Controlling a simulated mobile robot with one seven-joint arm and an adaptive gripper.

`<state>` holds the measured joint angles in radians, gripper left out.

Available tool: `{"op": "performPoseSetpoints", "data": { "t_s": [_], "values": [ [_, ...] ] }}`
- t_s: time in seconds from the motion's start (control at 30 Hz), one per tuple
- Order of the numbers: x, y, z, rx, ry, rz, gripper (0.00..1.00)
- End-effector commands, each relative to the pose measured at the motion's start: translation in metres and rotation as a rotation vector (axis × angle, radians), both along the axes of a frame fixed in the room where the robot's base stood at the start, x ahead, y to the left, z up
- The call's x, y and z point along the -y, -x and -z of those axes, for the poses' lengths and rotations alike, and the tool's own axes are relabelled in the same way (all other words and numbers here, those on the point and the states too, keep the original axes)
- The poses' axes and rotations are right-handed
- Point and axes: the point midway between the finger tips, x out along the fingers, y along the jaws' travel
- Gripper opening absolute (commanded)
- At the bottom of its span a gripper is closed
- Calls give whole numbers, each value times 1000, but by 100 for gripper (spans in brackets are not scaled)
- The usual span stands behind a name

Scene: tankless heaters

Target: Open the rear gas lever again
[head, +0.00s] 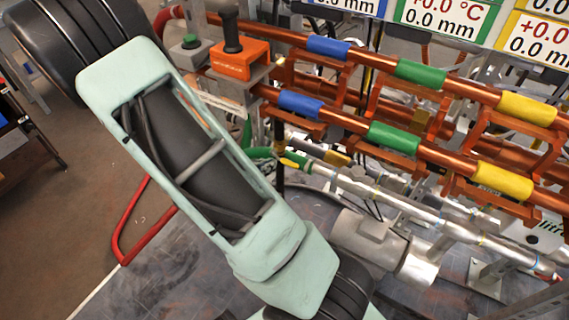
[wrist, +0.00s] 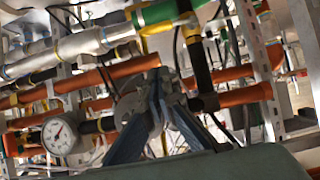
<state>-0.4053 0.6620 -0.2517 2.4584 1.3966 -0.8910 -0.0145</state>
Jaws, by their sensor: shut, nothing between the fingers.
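My gripper (wrist: 158,88) shows in the wrist view, its two grey-blue fingers meeting at the tips with nothing between them. The tips lie in front of copper pipes and just below a green pipe section (wrist: 162,13) in that picture. A yellow piece (wrist: 144,30) sits at the end of the green section; I cannot tell if it is the rear gas lever. In the head view a small yellow lever-like piece (head: 291,162) sits by a green fitting (head: 262,154) on the silver pipe. Its exact position is unclear. My gripper is out of the head view.
Copper pipes with blue, green and yellow bands (head: 420,74) cross the right side. A pressure gauge (wrist: 59,136) is at the wrist view's left. An orange box with a black joystick (head: 240,59) stands behind my arm. A red tube frame (head: 128,225) is near the floor.

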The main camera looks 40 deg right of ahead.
Motion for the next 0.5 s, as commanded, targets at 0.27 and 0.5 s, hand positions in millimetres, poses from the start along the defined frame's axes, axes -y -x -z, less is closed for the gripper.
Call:
{"op": "performPoseSetpoints", "data": {
  "t_s": [0.27, 0.5],
  "values": [
    [5, -3, 4, 1, -2, -1, 0],
    [38, -16, 27, 2, -2, 3, 0]
  ]
}}
